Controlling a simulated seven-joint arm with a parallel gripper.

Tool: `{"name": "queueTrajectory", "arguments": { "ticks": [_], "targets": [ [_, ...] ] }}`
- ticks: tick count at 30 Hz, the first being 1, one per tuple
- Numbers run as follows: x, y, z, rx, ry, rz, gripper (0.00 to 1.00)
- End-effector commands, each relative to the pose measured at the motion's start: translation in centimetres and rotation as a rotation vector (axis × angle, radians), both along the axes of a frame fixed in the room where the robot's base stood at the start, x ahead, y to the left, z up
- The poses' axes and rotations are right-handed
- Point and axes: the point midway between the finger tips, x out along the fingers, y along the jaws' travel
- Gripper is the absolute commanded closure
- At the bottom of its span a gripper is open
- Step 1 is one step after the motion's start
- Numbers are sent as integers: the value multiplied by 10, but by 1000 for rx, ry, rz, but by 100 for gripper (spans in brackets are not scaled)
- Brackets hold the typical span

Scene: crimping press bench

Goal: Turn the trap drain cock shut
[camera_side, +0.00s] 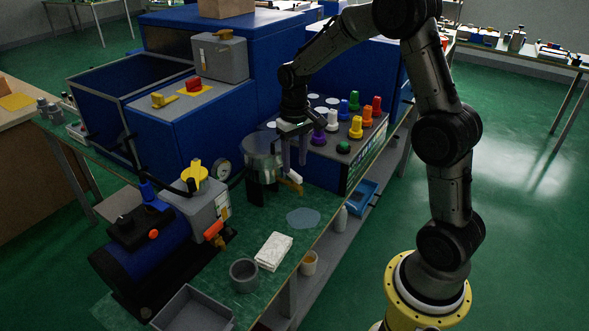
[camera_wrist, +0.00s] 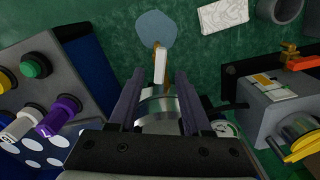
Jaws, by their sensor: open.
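The trap is a silver canister (camera_side: 262,158) on dark legs at the bench's right side. Its drain cock (camera_side: 292,184) is a small brass fitting low on the trap's front with a white lever (camera_side: 296,176). In the wrist view the white lever (camera_wrist: 160,66) lies in line with the brass spout, pointing away from the silver trap (camera_wrist: 158,108). My gripper (camera_side: 293,163) is open, pointing down above the cock. In the wrist view the lever shows between and just beyond the fingertips of my gripper (camera_wrist: 154,76); I see no contact.
A pale blue puddle (camera_side: 303,218) lies in front of the cock. A button panel (camera_side: 340,144) with coloured knobs stands to the right. A blue tank (camera_side: 145,255), an orange-handled cock (camera_side: 214,230), a folded cloth (camera_side: 274,251) and a grey cup (camera_side: 244,275) are nearby.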

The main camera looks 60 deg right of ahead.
Motion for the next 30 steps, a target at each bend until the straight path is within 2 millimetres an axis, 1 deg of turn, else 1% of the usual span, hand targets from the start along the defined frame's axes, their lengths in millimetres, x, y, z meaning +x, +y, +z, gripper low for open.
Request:
{"name": "queueTrajectory", "arguments": {
  "ticks": [1, 3, 6, 11, 18, 26, 27, 30],
  "targets": [
    [-1, 0, -8, 1, 4, 0, 51],
    [-1, 0, -17, 1, 4, 0, 51],
    [-1, 0, -26, 1, 3, 0, 51],
    [0, 0, -31, 0, 0, 0, 51],
    [0, 0, -32, 0, 0, 0, 51],
    [0, 0, -31, 0, -1, 0, 98],
    [0, 0, -31, 0, -1, 0, 100],
    [0, 0, -31, 0, -1, 0, 100]
  ]
}}
